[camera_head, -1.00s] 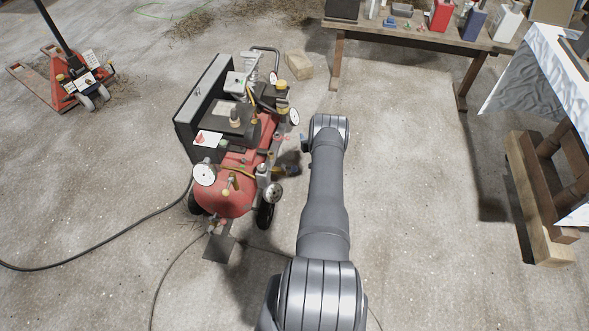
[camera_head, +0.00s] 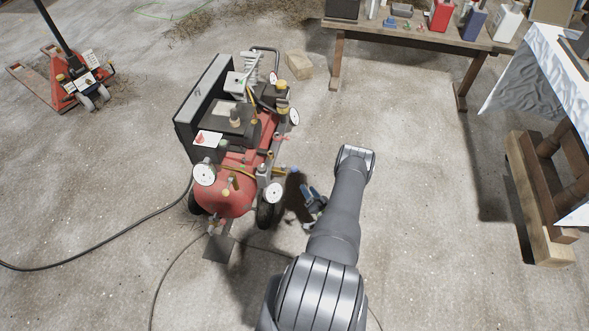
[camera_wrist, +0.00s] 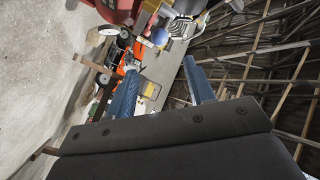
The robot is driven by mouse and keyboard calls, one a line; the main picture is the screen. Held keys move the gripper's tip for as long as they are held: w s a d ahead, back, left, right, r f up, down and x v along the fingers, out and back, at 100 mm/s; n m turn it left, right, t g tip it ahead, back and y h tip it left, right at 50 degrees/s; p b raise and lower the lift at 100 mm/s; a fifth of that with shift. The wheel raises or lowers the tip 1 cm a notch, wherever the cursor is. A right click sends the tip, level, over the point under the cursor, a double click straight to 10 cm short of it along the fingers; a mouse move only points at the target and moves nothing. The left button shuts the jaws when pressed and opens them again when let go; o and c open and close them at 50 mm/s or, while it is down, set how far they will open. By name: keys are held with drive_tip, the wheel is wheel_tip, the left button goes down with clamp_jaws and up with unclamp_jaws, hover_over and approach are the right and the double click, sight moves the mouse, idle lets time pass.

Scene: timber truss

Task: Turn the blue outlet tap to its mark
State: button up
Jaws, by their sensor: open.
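The red compressor (camera_head: 226,197) stands left of my arm in the head view. A small blue tap end (camera_head: 293,170) shows on its right side, at the end of a yellowish fitting; its mark and exact angle are too small to tell. In the wrist view a round blue knob (camera_wrist: 160,37) shows beyond the fingers, beside yellow and grey parts. My gripper (camera_head: 309,195) is open and empty, with blue fingers, right of the compressor and apart from the tap. The fingers also show in the wrist view (camera_wrist: 158,67).
Pressure gauges (camera_head: 274,193) and a small red handle (camera_head: 283,137) stick out near the tap. A black hose (camera_head: 120,240) runs over the floor at left. A workbench (camera_head: 425,38) stands at the back. The floor right of my arm is clear.

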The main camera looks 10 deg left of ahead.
sight(295, 168)
drive_tip(key=x, duration=1.3)
drive_tip(key=shift+w+a, duration=0.15)
drive_tip(key=shift+c, duration=0.4)
drive_tip(key=c, duration=0.8)
drive_tip(key=shift+w+n+g+y, duration=0.3)
drive_tip(key=shift+n+g+y, duration=0.5)
drive_tip(key=shift+g+y, duration=0.1)
drive_tip(key=shift+c, duration=0.2)
drive_tip(key=o, duration=0.9)
drive_tip(key=v, duration=1.7)
drive_tip(key=shift+s, duration=0.15)
